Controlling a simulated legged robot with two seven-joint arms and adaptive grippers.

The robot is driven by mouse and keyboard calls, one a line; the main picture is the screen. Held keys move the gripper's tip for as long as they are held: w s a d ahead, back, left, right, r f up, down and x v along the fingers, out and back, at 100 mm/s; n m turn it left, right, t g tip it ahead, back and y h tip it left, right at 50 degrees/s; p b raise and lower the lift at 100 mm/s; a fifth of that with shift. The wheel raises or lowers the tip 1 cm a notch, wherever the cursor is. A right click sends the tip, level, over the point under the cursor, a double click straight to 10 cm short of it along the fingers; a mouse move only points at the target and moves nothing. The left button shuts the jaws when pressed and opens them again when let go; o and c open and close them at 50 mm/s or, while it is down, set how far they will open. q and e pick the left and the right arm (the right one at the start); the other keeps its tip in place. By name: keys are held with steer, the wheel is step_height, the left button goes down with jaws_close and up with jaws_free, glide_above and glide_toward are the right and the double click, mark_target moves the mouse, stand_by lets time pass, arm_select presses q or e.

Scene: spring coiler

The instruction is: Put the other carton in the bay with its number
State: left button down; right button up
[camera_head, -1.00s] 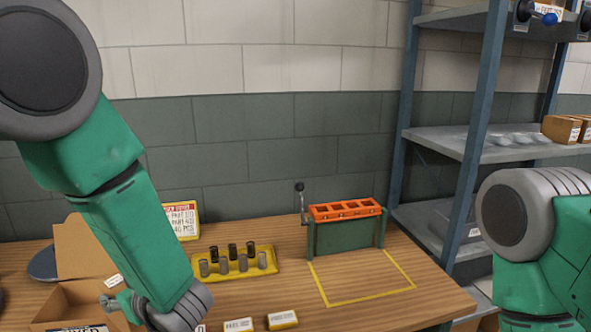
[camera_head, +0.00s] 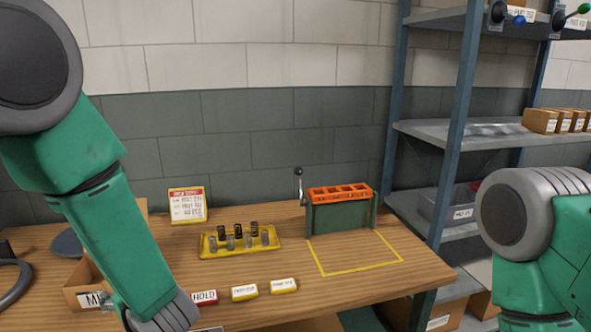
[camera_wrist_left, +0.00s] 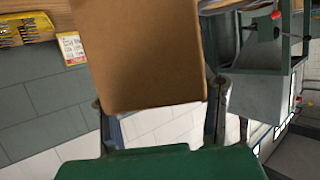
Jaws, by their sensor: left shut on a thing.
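My left gripper (camera_wrist_left: 160,112) is shut on a plain brown carton (camera_wrist_left: 140,55) in the left wrist view, with one finger at each side of it. In the head view the left gripper (camera_head: 125,312) is low at the table's front left edge, mostly behind my forearm. More brown cartons (camera_head: 541,121) with white labels stand in a row on the middle shelf at the right. Their numbers are too small to read. My right gripper is out of view; only its arm shows.
A box with a label (camera_head: 92,299) stands at the front left. A yellow tray (camera_head: 212,250) of springs, a red HOLD label (camera_head: 204,297) and a green coiler stand (camera_head: 340,217) with an orange top are on the table. The yellow-outlined area is clear. A blue shelf post (camera_head: 458,130) stands at the right.

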arm_select(q)
steer(key=shift+m+t, duration=0.3)
steer(key=h, duration=0.1)
steer(key=m+t, duration=0.1)
steer(key=d+m+h, duration=0.1)
steer(key=shift+s+f+t+h, duration=0.25)
steer(key=shift+f+t+h, duration=0.05)
steer(key=shift+t, duration=0.1)
steer(key=d+m+h, duration=0.1)
steer(key=d+f+m+t+h, duration=0.1)
steer(key=s+d+f+m+h, duration=0.1)
steer(key=m+h, duration=0.1)
steer(key=shift+s+d+t, duration=0.1)
steer(key=shift+d+t, duration=0.3)
steer(key=s+d+f+m+h, duration=0.1)
steer(key=s+d+m+h, duration=0.2)
steer(key=d+m+h, duration=0.15)
step_height(320, 180, down, 9)
steer(key=n+b, duration=0.1)
steer(key=b, duration=0.8)
steer(key=shift+t+y, duration=0.4)
steer(key=shift+y, duration=0.05)
